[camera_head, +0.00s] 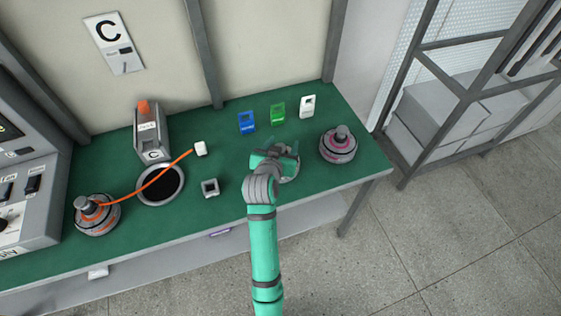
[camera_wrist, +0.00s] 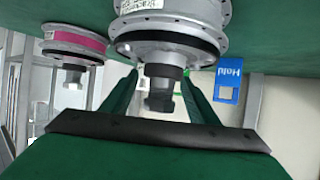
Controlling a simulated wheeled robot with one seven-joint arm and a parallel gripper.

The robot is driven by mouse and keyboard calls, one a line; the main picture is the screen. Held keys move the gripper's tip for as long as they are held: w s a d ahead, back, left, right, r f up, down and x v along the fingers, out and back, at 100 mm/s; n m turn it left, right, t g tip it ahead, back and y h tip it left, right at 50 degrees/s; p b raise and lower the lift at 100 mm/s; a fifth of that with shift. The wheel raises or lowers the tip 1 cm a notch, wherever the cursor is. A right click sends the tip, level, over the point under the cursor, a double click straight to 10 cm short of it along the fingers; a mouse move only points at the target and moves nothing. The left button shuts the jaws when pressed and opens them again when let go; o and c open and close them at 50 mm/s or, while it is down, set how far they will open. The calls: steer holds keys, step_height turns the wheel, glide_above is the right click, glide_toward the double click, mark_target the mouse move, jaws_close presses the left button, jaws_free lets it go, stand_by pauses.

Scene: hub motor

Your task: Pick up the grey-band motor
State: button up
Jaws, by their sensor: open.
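The grey-band motor (camera_wrist: 165,38) is close ahead in the wrist view, a silver flanged body with a dark-collared shaft. In the head view it shows only partly (camera_head: 289,172), largely hidden behind my gripper (camera_head: 279,151). My green gripper is open in the wrist view (camera_wrist: 164,84), its fingers on either side of the shaft. Gaps show between the fingers and the shaft, and I cannot tell whether either touches the body. The motor stands on the green bench top (camera_head: 235,205).
A pink-band motor (camera_head: 338,146) stands close on the right. An orange-band motor (camera_head: 97,214) with an orange cable (camera_head: 150,182) is far left, by a round dark opening (camera_head: 161,186). Blue (camera_head: 247,122), green (camera_head: 278,114) and white (camera_head: 307,106) cards stand behind my gripper.

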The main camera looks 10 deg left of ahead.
steer(key=shift+w+f, duration=0.1)
steer(key=shift+w, duration=0.1)
jaws_close()
steer(key=shift+r, duration=0.2)
